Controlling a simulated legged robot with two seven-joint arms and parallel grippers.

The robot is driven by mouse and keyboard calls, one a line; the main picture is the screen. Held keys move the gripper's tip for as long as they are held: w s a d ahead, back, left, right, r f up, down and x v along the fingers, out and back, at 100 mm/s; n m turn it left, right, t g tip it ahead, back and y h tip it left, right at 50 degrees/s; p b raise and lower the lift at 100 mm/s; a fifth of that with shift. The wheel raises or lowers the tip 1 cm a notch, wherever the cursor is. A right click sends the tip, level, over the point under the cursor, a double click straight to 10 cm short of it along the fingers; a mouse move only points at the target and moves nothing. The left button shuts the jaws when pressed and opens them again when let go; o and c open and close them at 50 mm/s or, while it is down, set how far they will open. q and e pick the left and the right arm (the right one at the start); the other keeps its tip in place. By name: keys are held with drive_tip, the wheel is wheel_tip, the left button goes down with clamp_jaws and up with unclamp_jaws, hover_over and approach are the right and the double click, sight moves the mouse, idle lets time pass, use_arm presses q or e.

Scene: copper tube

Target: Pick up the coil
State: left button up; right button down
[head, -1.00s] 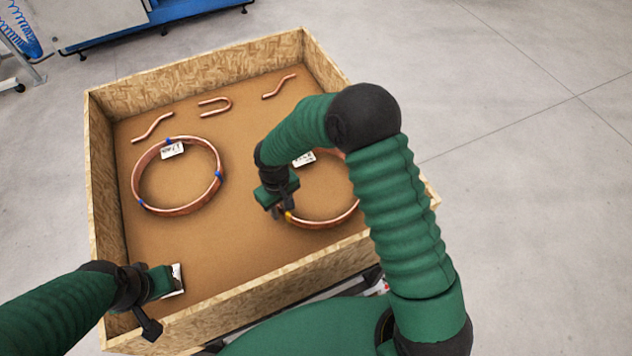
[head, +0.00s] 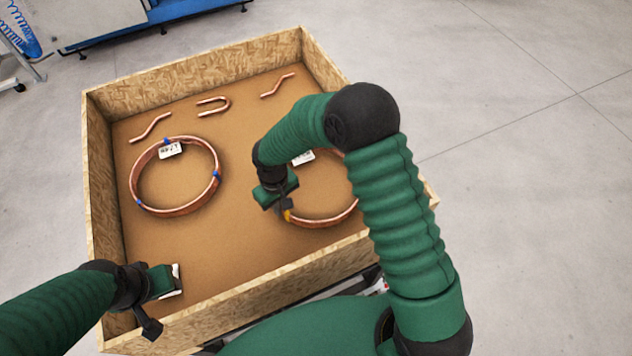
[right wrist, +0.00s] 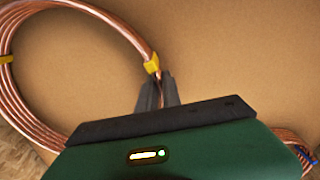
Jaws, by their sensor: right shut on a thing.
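A copper coil with yellow ties (head: 325,221) lies in the right part of the wooden box, partly hidden by my right arm. My right gripper (head: 284,212) is at the coil's left side, shut on its tube beside a yellow tie. In the right wrist view the fingers (right wrist: 157,92) close around the tube of the coil (right wrist: 140,40), just below the yellow tie. A second coil with blue ties and a white label (head: 177,210) lies in the left part of the box. My left gripper (head: 172,282) is over the box's near left corner; its fingers are unclear.
The box (head: 200,68) has raised chipboard walls around a brown floor. Two bent copper tubes (head: 150,127) (head: 278,86) and a U-shaped tube (head: 213,104) lie along its far side. Bare floor shows between the two coils and at the near side.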

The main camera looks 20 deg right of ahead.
drive_tip(key=shift+w+a, duration=0.1)
drive_tip(key=shift+a, duration=0.25)
drive_tip(key=shift+d, duration=0.2)
drive_tip(key=shift+r, duration=0.15)
wheel_tip(320, 180, up, 10)
drive_tip(key=shift+f+b, duration=0.1)
drive_tip(key=shift+b, duration=0.4)
drive_tip(key=shift+a, duration=0.1)
idle(0.6)
